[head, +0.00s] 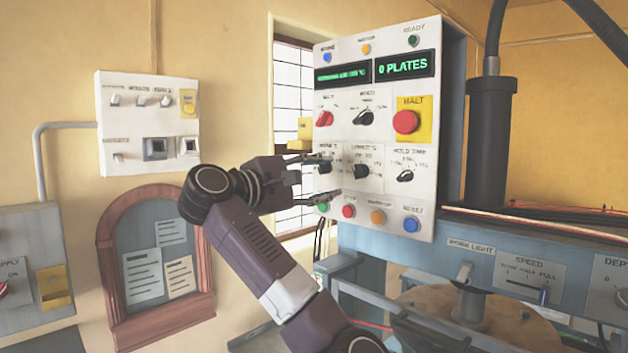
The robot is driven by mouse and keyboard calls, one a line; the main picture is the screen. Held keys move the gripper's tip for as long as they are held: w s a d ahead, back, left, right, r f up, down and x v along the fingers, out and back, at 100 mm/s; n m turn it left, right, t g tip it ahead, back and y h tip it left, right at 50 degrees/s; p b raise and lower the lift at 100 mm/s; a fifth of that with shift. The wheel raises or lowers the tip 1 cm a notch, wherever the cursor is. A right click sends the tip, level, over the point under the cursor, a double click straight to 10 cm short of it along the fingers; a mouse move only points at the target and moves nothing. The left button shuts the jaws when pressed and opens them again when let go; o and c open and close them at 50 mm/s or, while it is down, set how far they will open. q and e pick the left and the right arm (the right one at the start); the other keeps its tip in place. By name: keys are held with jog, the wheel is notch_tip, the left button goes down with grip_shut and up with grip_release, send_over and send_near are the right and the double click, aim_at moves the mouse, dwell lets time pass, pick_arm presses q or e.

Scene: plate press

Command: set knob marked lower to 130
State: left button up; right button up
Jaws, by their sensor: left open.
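The white control panel (385,130) holds two rows of dials. The middle dial of the lower row, a black knob (361,171), has a blurred label that seems to read LOWER with °C. Its pointer setting is too small to read. My left gripper (331,177) comes in from the left, its two fingers open one above the other. The fingertips are at the panel's left part, near the left dial (324,167) of that row and left of the middle knob. I cannot tell whether they touch anything. My right gripper is out of view.
A HOLD TIME dial (405,176) is to the right. A red HALT button (405,122) is above it. Several coloured buttons, including a red one (348,211), line the panel's bottom edge. A green display (404,66) reads 0 PLATES. A black cylinder (491,140) stands at right.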

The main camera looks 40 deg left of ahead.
pick_arm(q)
jog(key=shift+s+a, duration=0.1)
jog(key=shift+s, duration=1.55)
